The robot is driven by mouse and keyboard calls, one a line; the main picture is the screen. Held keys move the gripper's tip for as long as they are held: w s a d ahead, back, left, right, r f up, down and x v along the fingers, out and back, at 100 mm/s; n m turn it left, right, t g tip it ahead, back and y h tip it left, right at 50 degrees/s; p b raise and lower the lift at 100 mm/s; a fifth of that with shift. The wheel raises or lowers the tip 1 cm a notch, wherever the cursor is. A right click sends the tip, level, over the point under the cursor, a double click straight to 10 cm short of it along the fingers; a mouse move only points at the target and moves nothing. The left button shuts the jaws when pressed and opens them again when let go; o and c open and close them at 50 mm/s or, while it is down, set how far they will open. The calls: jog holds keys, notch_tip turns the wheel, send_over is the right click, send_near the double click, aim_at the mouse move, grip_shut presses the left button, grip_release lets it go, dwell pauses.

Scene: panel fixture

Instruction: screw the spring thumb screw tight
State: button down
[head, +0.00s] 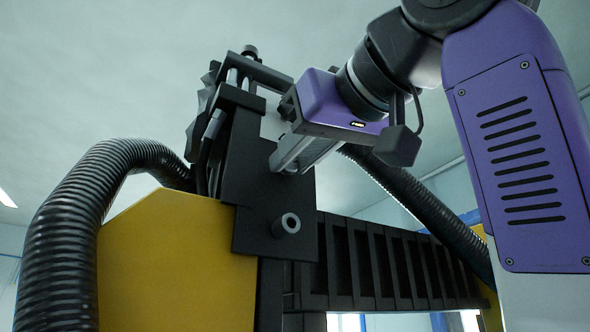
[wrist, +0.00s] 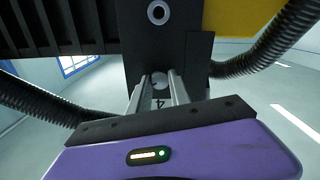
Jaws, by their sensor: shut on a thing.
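My gripper (head: 284,164) reaches in from the upper right and its fingertips are at the face of a black upright plate (head: 250,195). In the wrist view, my gripper's two pale fingers (wrist: 160,86) stand on either side of a round grey screw head (wrist: 159,76), shut on it. I take this for the spring thumb screw. It sits at the same black plate. In the head view the fingers hide the screw. How far it is screwed in cannot be told.
A grey round boss with a dark hole (head: 286,224) sticks out of the plate below my gripper. Thick black corrugated hoses (head: 85,215) run on both sides. A yellow panel (head: 178,265) and a black ribbed beam (head: 385,262) flank the plate. A black clamp-like mechanism (head: 235,85) stands above.

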jog(key=shift+f+m+b, duration=0.2)
jog(key=shift+m+b, duration=0.35)
jog(key=shift+m, duration=1.65)
jog(key=c, duration=1.2)
grip_release()
jog(key=shift+r, duration=0.1)
jog(key=shift+s+d, duration=0.1)
jog(key=b+v, duration=0.2)
jog(key=v, duration=0.5)
jog(key=shift+s+d+b, duration=0.2)
jog(key=shift+s+b, duration=0.05)
jog(key=shift+b, duration=0.15)
